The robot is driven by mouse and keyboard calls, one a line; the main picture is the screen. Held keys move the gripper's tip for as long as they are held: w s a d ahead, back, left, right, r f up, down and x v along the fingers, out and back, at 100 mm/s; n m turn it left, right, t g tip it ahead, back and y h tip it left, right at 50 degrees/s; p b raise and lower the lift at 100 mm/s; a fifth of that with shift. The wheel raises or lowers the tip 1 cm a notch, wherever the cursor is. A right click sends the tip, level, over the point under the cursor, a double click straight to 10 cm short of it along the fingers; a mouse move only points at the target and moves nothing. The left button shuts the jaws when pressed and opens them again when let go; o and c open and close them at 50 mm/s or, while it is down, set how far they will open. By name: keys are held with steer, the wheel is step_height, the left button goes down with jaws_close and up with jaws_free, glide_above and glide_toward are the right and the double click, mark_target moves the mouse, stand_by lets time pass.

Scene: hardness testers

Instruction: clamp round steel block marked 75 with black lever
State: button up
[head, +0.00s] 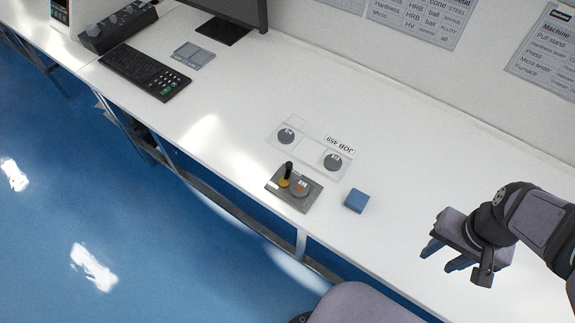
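A grey clamp plate (312,199) lies near the front edge of the white bench. A black lever (287,171) with a brass-coloured base stands roughly upright on its left part. Two round steel blocks, one at the back left (286,136) and one to the right (333,161), lie on a pale sheet behind the plate. Their marks are too small to read. My gripper (445,257) is over the bench to the right, fingers apart and empty.
A small blue block (356,200) lies right of the clamp plate. A "JOB 459" label (340,146) is by the blocks. The bench between blue block and gripper is clear.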

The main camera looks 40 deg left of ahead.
steer(key=w+a+r, duration=0.1)
steer(key=w+a, duration=0.7)
steer(key=n, duration=0.2)
glide_above(289, 164)
step_height(289, 164, down, 4)
steer(key=shift+f, duration=0.25)
steer(key=shift+f+p, duration=1.05)
steer(key=shift+f, duration=2.6)
jaws_close()
